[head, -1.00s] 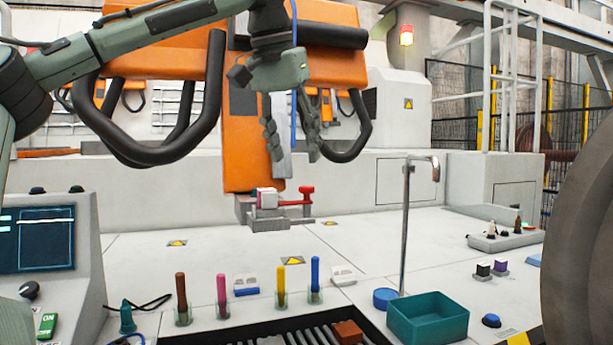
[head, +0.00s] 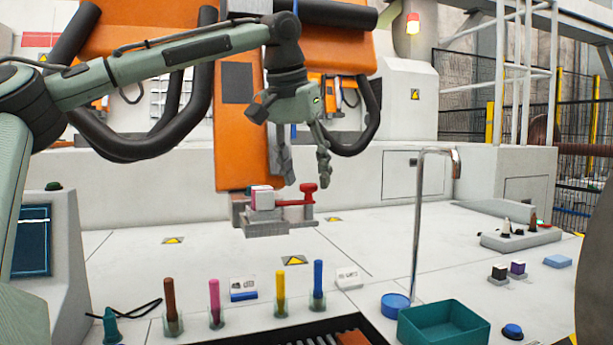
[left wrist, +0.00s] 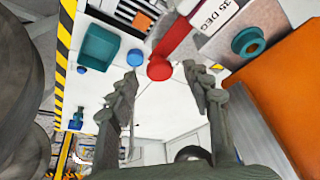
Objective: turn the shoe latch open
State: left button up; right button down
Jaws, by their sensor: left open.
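The red shoe latch (head: 295,201) sits on a grey shoe block (head: 265,225) at the foot of the orange upright. Its lever points right and ends in a raised round knob (head: 309,188). A pale block with a pink edge (head: 262,198) sits on the shoe beside the lever. My left gripper (head: 303,182) is open and points down just above the latch. In the left wrist view the red knob (left wrist: 159,68) shows between the two fingertips (left wrist: 161,76), with no visible grip on it. The lever (left wrist: 178,36) runs up and right from it. My right gripper is not in view.
The orange upright (head: 236,130) stands close behind the latch. Black bent tubes (head: 362,130) flank it. A thin metal post (head: 417,225), a teal bin (head: 444,325) and several coloured pegs (head: 280,290) stand nearer. The white deck between is mostly clear.

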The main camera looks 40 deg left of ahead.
pick_arm(q)
jog(key=shift+w+f, duration=0.2)
jog(key=shift+f, duration=0.25)
jog(key=shift+c, duration=0.5)
grip_shut()
